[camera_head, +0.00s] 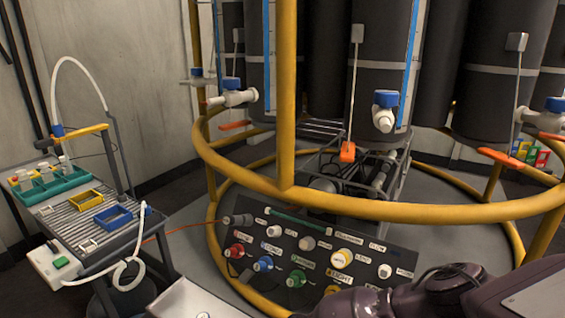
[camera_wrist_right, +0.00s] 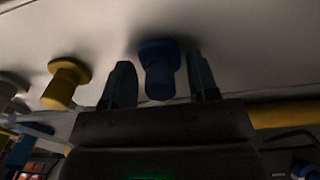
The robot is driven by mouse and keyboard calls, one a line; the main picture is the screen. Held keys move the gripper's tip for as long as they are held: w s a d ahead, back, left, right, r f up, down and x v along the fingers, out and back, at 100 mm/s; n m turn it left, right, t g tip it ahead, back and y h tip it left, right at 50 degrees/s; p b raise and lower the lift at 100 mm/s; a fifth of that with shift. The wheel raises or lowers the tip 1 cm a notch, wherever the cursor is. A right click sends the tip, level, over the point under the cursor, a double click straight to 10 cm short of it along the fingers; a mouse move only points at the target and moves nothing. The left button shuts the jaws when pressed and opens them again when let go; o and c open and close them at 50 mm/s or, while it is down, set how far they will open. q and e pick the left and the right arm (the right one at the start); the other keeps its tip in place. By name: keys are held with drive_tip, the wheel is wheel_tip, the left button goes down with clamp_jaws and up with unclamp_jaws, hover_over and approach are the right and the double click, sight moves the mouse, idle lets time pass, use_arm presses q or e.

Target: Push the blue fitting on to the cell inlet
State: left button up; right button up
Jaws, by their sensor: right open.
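In the right wrist view, a blue knob-shaped piece (camera_wrist_right: 158,68) stands out from a pale surface. My right gripper (camera_wrist_right: 160,84) is open, with one finger on each side of it and a gap on both sides. I cannot tell whether this is the blue fitting. In the head view, a white arched hose (camera_head: 80,63) ends in a blue piece (camera_head: 57,131) at the cart. White ports with blue tops, left (camera_head: 233,97), middle (camera_head: 384,120) and right (camera_head: 545,117), stick out from the dark cylinders. Which one is the cell inlet is unclear. My left gripper is not in view.
A yellow ring rail (camera_head: 370,212) circles the cylinders. A dark panel (camera_head: 340,240) carries several coloured, labelled knobs. The cart (camera_head: 125,235) at left holds a green tray (camera_head: 55,190) and small bins. A yellow knob (camera_wrist_right: 66,84) stands beside the blue piece in the wrist view.

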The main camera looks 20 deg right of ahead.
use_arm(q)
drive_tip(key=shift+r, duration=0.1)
use_arm(e)
drive_tip(key=shift+c, duration=0.4)
clamp_jaws()
drive_tip(key=shift+r, duration=0.1)
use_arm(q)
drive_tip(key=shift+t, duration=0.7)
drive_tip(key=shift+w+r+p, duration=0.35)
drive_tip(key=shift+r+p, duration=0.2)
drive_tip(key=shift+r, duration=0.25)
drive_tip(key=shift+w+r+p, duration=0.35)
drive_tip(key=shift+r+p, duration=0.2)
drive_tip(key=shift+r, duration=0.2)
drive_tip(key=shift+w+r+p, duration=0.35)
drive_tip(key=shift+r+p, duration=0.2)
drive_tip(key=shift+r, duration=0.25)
use_arm(e)
drive_tip(key=shift+r, duration=2.95)
